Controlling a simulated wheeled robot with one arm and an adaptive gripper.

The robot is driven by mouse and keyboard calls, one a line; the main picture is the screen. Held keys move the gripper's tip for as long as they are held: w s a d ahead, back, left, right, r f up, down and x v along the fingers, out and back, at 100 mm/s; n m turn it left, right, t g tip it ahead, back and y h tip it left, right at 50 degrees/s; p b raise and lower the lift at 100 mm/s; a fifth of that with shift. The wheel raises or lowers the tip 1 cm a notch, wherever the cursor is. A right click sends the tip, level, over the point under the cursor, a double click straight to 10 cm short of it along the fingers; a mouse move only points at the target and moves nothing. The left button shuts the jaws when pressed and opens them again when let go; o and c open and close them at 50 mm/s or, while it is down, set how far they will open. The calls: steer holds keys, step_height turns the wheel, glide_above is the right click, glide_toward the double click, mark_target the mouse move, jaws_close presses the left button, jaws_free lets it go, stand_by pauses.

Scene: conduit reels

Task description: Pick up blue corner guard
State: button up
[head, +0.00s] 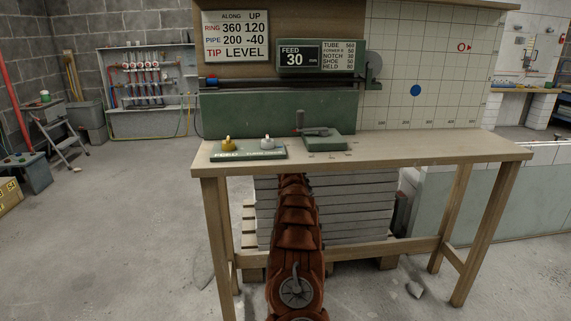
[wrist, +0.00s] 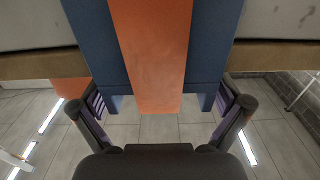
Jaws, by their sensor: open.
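In the wrist view, my gripper (wrist: 160,98) is open, with one dark, purple-padded finger on each side. A blue piece (wrist: 98,45) with stepped lower edges lies ahead of the fingers and shows on both sides of a flat orange band (wrist: 152,50). It may be the blue corner guard, but I cannot tell for sure. The band reaches down between the fingers. No finger clearly touches the blue piece. In the head view, my gripper does not show, and I see no clear corner guard there.
A wooden workbench (head: 440,151) stands ahead, with a green machine (head: 265,115), a yellow knob (head: 227,144) and a clamp (head: 322,138). A pallet of grey slabs (head: 350,210) is under it. A step ladder (head: 62,135) stands left.

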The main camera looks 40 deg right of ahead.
steer(key=shift+c, duration=0.2)
steer(key=c, duration=1)
steer(key=shift+r+p, duration=0.55)
steer(key=shift+r, duration=0.35)
steer(key=shift+a, duration=0.1)
steer(key=shift+p+v, duration=1.9)
steer(key=shift+v, duration=7)
